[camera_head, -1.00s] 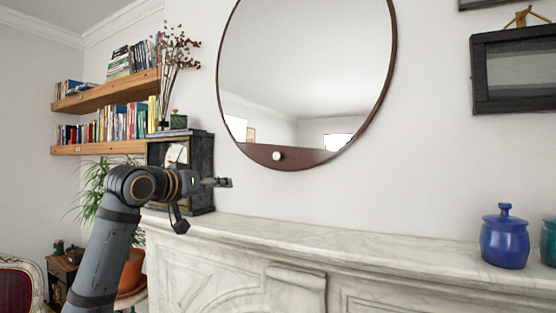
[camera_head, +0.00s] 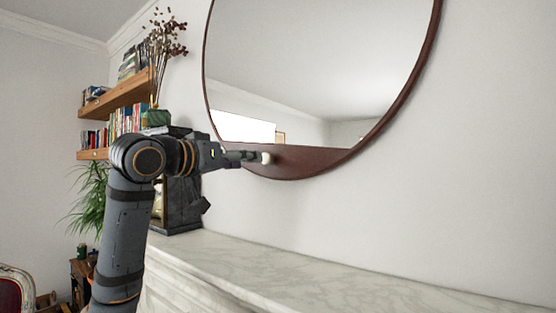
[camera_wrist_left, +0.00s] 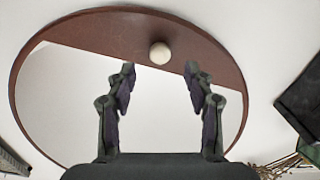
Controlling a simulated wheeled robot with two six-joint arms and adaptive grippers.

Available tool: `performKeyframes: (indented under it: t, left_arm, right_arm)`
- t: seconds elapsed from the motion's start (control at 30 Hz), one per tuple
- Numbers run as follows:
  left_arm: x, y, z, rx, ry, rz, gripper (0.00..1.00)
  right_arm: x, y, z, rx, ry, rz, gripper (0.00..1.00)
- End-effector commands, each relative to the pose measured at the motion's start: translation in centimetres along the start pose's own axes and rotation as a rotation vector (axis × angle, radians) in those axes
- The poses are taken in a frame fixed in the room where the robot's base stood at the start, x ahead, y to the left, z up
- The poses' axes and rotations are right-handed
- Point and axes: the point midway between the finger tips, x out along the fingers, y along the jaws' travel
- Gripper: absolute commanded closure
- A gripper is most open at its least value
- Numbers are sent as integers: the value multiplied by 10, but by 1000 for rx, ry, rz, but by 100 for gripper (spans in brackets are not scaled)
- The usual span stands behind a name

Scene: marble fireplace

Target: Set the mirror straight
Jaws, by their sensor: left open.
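The round mirror (camera_head: 310,70) has a thin red-brown frame and hangs on the white wall above the mantel. A red-brown panel (camera_head: 310,160) fills its lower part and carries a pale round knob (camera_head: 267,158). In the left wrist view the mirror (camera_wrist_left: 60,100) looks turned, with the panel's straight edge slanting down to the right. My left gripper (camera_head: 250,156) is at the knob's left side in the head view. In the left wrist view the fingers (camera_wrist_left: 159,72) are open, and the knob (camera_wrist_left: 160,54) shows beyond their tips, between them. Contact is not clear. My right gripper is out of view.
The marble mantel (camera_head: 320,270) runs below the mirror, and its visible part right of the clock is bare. A dark clock (camera_head: 180,205) stands behind my left arm, with dried flowers (camera_head: 162,50) above it. Bookshelves (camera_head: 120,105) are at the left.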

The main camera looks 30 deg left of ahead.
Motion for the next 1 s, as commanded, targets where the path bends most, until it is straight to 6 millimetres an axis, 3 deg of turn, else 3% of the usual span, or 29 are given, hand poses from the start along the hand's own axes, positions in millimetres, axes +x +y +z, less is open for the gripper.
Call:
performKeyframes:
  t: [0.17,0.33,0.6,0.73,1.0]
  left_arm:
    - [14,1,-3,-1,-1,2,47]
    - [52,2,-4,-3,-5,4,47]
    - [96,2,-3,0,0,2,47]
    - [104,0,-2,1,1,0,47]
    - [105,0,0,2,1,-1,50]
  right_arm:
    - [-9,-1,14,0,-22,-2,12]
    - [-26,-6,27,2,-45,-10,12]
    - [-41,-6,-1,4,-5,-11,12]
    - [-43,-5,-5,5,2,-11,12]
    - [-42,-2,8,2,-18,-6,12]
